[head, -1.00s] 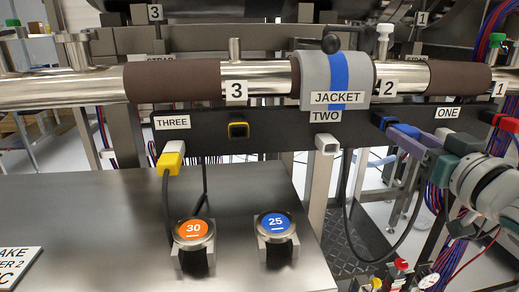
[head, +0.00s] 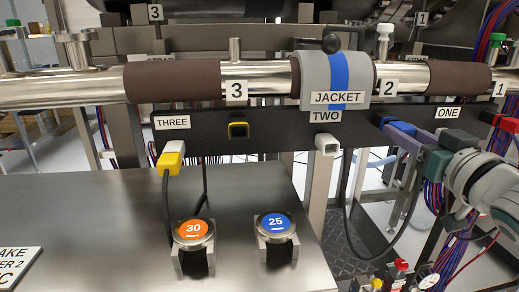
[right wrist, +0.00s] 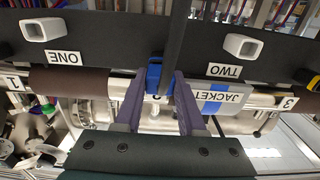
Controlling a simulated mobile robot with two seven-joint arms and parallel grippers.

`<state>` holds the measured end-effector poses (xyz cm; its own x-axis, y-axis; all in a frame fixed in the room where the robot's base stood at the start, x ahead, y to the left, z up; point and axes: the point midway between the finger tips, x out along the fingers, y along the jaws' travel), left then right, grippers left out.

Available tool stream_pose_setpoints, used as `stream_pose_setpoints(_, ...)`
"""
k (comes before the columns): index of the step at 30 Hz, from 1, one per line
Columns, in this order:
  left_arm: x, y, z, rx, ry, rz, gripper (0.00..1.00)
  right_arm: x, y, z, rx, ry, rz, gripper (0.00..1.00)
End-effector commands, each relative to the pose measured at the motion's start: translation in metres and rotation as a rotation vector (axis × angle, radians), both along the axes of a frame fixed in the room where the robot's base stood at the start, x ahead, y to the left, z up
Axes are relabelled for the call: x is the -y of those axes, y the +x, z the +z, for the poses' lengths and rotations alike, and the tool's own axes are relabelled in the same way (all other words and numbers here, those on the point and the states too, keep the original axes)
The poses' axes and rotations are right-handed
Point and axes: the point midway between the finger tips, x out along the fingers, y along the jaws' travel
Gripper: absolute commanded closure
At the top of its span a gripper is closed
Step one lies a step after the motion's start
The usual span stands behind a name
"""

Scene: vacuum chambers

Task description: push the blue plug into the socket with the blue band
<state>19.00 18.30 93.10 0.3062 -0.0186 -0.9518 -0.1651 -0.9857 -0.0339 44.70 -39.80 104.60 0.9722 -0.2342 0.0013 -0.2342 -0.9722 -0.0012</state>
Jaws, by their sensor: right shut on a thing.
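The blue plug (head: 402,128) is at the dark bar between the TWO and ONE labels. My right gripper (head: 411,138), with purple fingers, is shut on it from the right. In the right wrist view the plug (right wrist: 153,76) lies between the fingertips, close against the bar. A bit of blue (head: 379,121) shows on the bar just left of the plug and seems to be the socket's blue band. The socket mouth is hidden, and I cannot tell how far the plug is in. My left gripper is not in view.
A yellow-rimmed socket (head: 238,130) is on the bar (head: 280,128). A steel pipe (head: 260,75) runs above. Orange and blue round buttons stand on the table (head: 110,220).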

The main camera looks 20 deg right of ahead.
Motion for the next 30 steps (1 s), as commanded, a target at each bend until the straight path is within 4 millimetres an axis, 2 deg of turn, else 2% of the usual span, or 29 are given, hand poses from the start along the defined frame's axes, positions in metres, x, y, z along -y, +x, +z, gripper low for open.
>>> stream_pose_setpoints(22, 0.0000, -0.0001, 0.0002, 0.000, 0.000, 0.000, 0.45, 0.0013, 0.0061, 0.0002, 0.001, -0.001, 0.000, 1.00)
stream_pose_setpoints(23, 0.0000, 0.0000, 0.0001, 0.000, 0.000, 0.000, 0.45, 0.0013, 0.0063, 0.0001, 0.000, 0.000, 0.000, 0.60)
stream_pose_setpoints(30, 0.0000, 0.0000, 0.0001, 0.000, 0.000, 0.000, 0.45, 0.0013, 0.0059, -0.0002, 0.000, -0.001, 0.000, 0.33)
